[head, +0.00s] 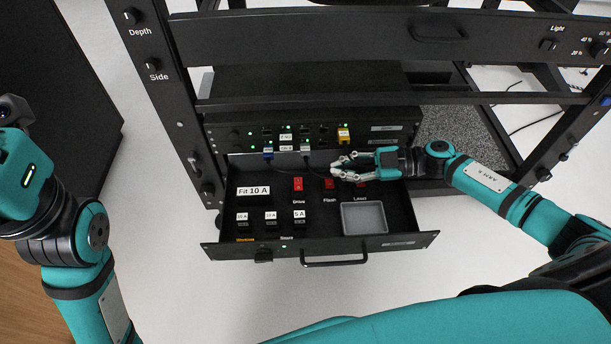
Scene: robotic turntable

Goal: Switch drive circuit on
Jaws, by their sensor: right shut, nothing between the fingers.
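The red Drive switch (298,184) is in the open black drawer (262,217), above its "Drive" label. The red Flash switch (329,184) is to its right, and the red Laser switch (361,184) is further right, partly hidden by my right gripper. My right gripper (336,167) is shut and empty. It reaches in from the right over the back of the drawer, near the Flash switch and right of the Drive switch. Whether it touches anything is unclear. My left arm (60,200) is at the left edge; its fingers are out of view.
A "Fit 10 A" label (253,191) and several small labelled fuses (270,217) lie left in the drawer. A grey tray (363,219) sits at its right. A panel with plugs and green lights (300,133) stands behind, under the black rack frame (330,40).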

